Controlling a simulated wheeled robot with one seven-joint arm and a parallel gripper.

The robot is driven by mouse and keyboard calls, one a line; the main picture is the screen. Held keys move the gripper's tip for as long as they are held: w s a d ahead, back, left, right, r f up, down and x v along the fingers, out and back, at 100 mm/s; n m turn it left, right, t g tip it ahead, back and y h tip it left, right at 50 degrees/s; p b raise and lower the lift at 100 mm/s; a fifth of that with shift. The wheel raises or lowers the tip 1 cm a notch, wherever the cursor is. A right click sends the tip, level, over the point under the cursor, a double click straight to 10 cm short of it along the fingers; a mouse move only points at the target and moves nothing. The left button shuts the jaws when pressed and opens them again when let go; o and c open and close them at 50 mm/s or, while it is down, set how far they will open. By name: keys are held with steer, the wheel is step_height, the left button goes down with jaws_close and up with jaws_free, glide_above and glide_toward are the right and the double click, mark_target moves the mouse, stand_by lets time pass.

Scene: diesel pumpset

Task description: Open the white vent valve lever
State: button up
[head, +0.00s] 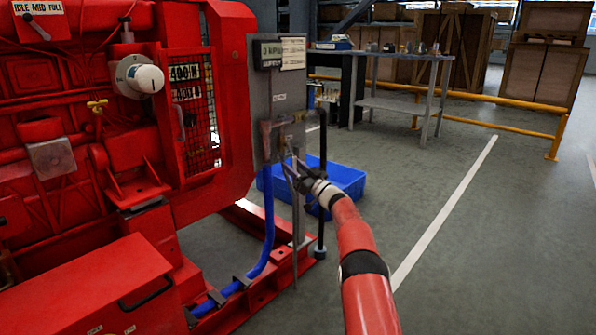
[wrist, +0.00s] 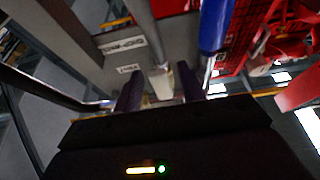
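The white vent valve lever (wrist: 161,82) shows in the wrist view as a short pale piece between my two dark fingertips. My gripper (wrist: 160,90) is open around it, with a narrow gap on each side. In the head view my gripper (head: 291,168) is at the lower part of the grey panel (head: 288,90), beside the pipes. The lever cannot be made out in the head view, where my gripper and the pipes crowd that spot. Two label plates (wrist: 123,44) show near the lever in the wrist view.
A blue hose (head: 268,220) runs down left of my gripper to the red base frame. A dark upright pipe (head: 322,200) stands to the right. A blue bin (head: 345,180) sits on the floor behind. The red engine (head: 80,130) fills the left; floor at right is clear.

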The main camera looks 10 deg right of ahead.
steer(key=v, duration=0.7)
steer(key=shift+s+d+f, duration=0.15)
steer(key=shift+s+d, duration=0.05)
steer(key=shift+s, duration=0.1)
